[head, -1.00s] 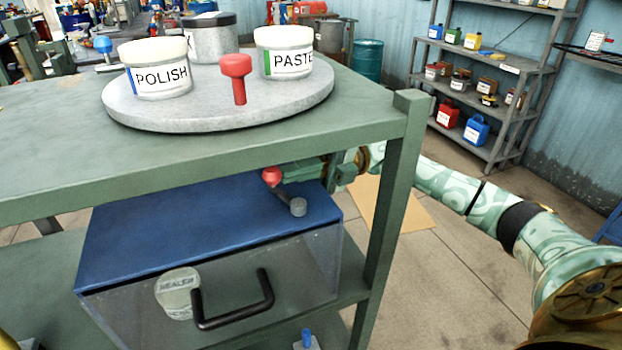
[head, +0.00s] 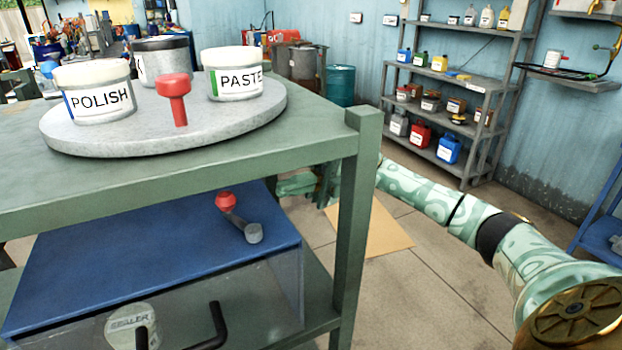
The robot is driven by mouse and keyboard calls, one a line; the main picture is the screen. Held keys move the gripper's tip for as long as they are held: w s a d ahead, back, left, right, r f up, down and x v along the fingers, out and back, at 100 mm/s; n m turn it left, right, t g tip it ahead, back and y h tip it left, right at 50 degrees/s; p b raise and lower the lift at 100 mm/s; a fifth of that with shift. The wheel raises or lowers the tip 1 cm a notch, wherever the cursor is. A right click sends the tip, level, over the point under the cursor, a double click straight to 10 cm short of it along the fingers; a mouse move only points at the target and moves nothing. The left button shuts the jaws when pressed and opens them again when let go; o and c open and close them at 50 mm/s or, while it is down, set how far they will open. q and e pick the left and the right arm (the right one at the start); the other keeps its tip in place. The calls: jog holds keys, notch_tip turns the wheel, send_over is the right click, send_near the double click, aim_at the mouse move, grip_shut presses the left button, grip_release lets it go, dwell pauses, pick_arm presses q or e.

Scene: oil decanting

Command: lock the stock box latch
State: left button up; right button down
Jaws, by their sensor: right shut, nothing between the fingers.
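The stock box (head: 150,260) has a blue lid and a clear front, and sits on the shelf under the green bench top. Its latch (head: 238,217) lies on the lid near the right end: a short dark arm from a grey round pivot to a red knob, with the knob toward the back left. My right gripper (head: 290,185) is shut and empty, to the right of the red knob and apart from it, just beyond the lid's right edge. The bench post partly hides its wrist. My left gripper is out of view.
The bench's front right post (head: 353,210) stands between the box and my right forearm. Above, a round grey turntable (head: 160,138) holds POLISH (head: 95,92) and PASTE (head: 233,75) tubs and a red-knobbed peg (head: 174,97). A black front handle (head: 215,330) sticks out from the box.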

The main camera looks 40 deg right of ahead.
jog(key=w+d+b, duration=0.1)
jog(key=d, duration=0.5)
jog(key=shift+w+f+b, duration=0.3)
jog(key=shift+f+b, duration=0.1)
jog(key=shift+w+a, duration=0.1)
